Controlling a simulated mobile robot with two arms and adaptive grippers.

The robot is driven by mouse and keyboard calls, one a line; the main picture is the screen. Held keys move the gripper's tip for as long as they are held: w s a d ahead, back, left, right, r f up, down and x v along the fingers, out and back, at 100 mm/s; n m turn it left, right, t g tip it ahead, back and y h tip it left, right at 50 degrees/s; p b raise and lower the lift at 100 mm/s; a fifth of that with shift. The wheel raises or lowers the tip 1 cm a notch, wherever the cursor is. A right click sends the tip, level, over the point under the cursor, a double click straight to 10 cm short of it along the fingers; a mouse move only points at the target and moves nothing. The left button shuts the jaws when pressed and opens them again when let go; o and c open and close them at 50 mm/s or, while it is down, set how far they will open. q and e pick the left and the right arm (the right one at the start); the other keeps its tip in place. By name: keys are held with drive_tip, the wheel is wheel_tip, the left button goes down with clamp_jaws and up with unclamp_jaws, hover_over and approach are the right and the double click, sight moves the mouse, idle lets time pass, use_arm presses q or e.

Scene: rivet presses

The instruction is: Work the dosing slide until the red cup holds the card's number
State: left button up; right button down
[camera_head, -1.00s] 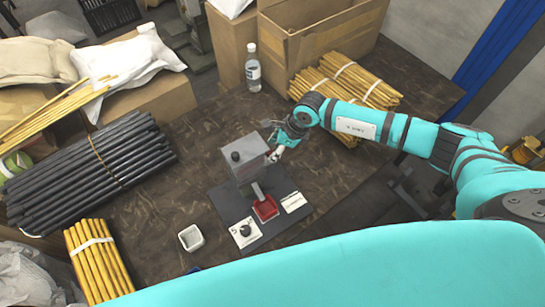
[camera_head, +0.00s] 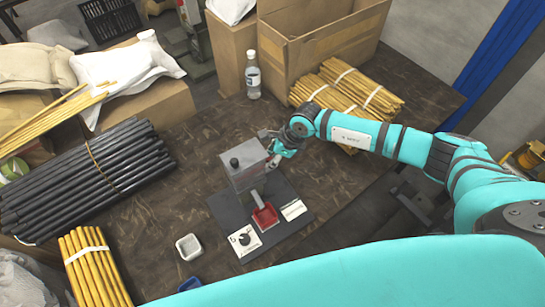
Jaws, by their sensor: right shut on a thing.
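The grey dosing box (camera_head: 243,168) with a black knob on top stands on a dark base plate (camera_head: 225,207). The red cup (camera_head: 265,216) stands on the plate below the box's chute; its contents are too small to tell. A white card with a black round mark (camera_head: 244,240) lies left of the cup, and a plain-looking white card (camera_head: 293,209) lies right of it. The writing is unreadable. My right gripper (camera_head: 271,163) is shut at the right side of the box, on what appears to be the dosing slide's end, mostly hidden by the fingers. My left gripper is not in view.
A white cup (camera_head: 189,246) and a blue container (camera_head: 190,284) stand left of the plate. Dark rods (camera_head: 85,180) and yellow rods (camera_head: 95,265) lie left; more yellow rods (camera_head: 350,90) lie behind my right arm. A bottle (camera_head: 253,80) stands at the back.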

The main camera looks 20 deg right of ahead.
drive_tip(key=d+b, duration=0.1)
drive_tip(key=d, duration=0.1)
drive_tip(key=w+d+b, duration=0.1)
drive_tip(key=d, duration=0.1)
drive_tip(key=c, duration=1.1)
unclamp_jaws()
drive_tip(key=shift+c, duration=0.2)
drive_tip(key=v, duration=1.2)
